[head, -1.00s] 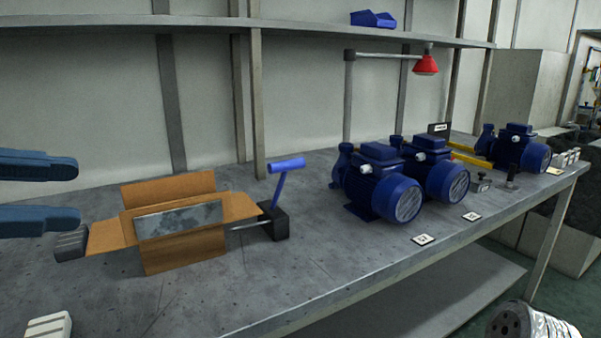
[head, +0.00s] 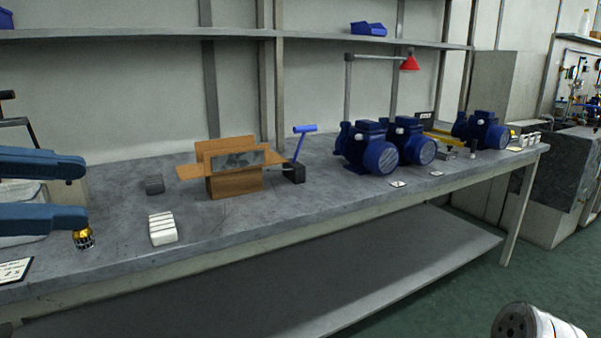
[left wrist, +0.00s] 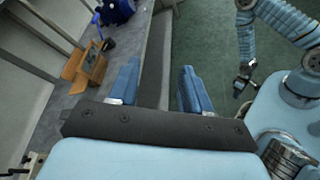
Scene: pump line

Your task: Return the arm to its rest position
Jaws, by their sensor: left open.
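My left gripper (head: 85,192) reaches in from the left of the head view, with its two blue fingers apart and nothing between them. It shows in front of the left part of the workbench (head: 300,210). In the left wrist view the same gripper (left wrist: 160,82) has a clear gap between its fingers, over the bench edge and the floor. My other arm shows at the upper right there, with its small dark right gripper (left wrist: 243,80) pointing down; its jaws are too small to read.
An open cardboard box (head: 235,183) stands on the bench beside a blue-handled tool (head: 300,150). Blue pumps (head: 368,147) stand farther right. A white ribbed block (head: 162,229), a dark block (head: 154,184) and a gold-topped part (head: 83,238) lie near the gripper.

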